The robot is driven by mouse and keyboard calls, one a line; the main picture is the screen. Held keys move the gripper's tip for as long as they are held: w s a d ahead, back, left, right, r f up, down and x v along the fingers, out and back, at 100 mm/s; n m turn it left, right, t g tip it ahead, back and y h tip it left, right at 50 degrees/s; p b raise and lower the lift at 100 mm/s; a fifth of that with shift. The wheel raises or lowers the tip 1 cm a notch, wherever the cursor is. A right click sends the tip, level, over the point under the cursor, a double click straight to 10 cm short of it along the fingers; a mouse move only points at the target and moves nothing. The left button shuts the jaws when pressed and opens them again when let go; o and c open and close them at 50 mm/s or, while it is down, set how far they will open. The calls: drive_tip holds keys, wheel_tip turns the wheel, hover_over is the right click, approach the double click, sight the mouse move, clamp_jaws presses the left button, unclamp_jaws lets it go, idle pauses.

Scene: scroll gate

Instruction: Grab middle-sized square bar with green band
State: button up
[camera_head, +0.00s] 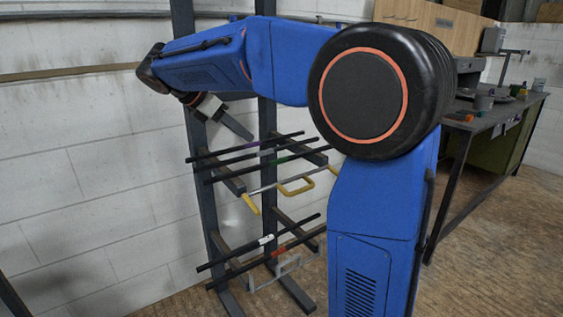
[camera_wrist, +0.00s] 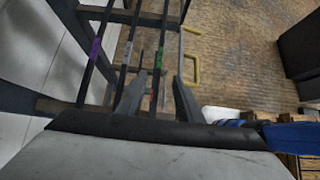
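The bar with the green band (camera_head: 283,159) is a thin dark bar lying across the upper arms of the rack. In the wrist view its green band (camera_wrist: 158,58) shows just beyond my fingertips. My gripper (camera_wrist: 159,84) is open, with one finger on each side of that bar's line in this view. In the head view my gripper (camera_head: 238,127) is above the upper bars, apparently not touching them. A bar with a purple band (camera_wrist: 95,48) and another dark bar (camera_wrist: 128,60) lie to its left in the wrist view. The bars' cross-sections are too small to judge.
The dark rack (camera_head: 268,120) stands near a white block wall. A yellow-handled tool (camera_head: 297,187) hangs below the upper bars. Lower bars carry a white band (camera_head: 266,240) and a red band (camera_head: 279,251). A workbench (camera_head: 490,115) stands at right.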

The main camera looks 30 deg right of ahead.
sight(277, 160)
drive_tip(key=x, duration=1.4)
drive_tip(key=shift+d+f, duration=0.2)
drive_tip(key=shift+d, duration=0.1)
clamp_jaws()
idle(1.0)
